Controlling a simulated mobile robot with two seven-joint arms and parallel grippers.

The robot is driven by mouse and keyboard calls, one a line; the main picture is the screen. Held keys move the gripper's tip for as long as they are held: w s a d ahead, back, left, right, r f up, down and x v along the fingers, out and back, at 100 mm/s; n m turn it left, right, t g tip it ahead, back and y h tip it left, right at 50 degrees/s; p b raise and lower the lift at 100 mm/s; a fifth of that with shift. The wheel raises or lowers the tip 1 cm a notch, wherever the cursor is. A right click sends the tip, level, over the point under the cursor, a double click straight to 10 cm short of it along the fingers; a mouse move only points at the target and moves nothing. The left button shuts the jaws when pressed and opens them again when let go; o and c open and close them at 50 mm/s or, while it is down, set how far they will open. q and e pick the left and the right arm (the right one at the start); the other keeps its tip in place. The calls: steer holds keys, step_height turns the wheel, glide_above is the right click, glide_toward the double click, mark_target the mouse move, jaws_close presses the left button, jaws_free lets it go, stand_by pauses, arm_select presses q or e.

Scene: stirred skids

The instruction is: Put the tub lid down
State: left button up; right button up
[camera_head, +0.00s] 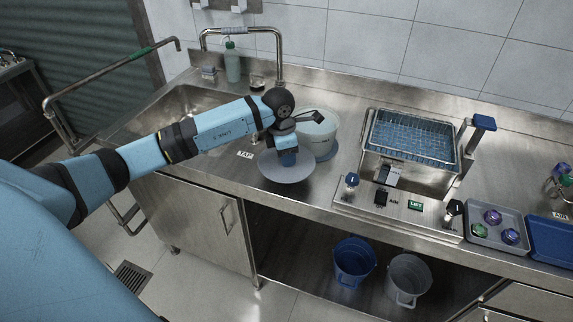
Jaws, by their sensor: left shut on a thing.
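The tub lid (287,174) is a pale grey round disc below my left gripper (288,158), near the front of the steel counter, in front of the tub. My left gripper is shut on the lid from above, and its fingertips are mostly hidden by the wrist. I cannot tell whether the lid touches the counter or hovers just over it. The white tub (322,130) stands behind and to the right of the lid, partly covered by my wrist. My right gripper is not in view.
A steel tank with a blue basket (414,138) and a control panel (393,208) stand to the right. A grey tray (497,226) holds several coloured knobs. The sink (189,108) is at the left. A tag (244,154) lies left of the lid. Two buckets (354,262) stand below.

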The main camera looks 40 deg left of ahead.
arm_select(q)
step_height(320, 180, down, 4)
steer(key=shift+f, duration=0.25)
steer(key=shift+f, duration=0.2)
steer(key=o, duration=0.9)
steer(key=shift+r, duration=0.15)
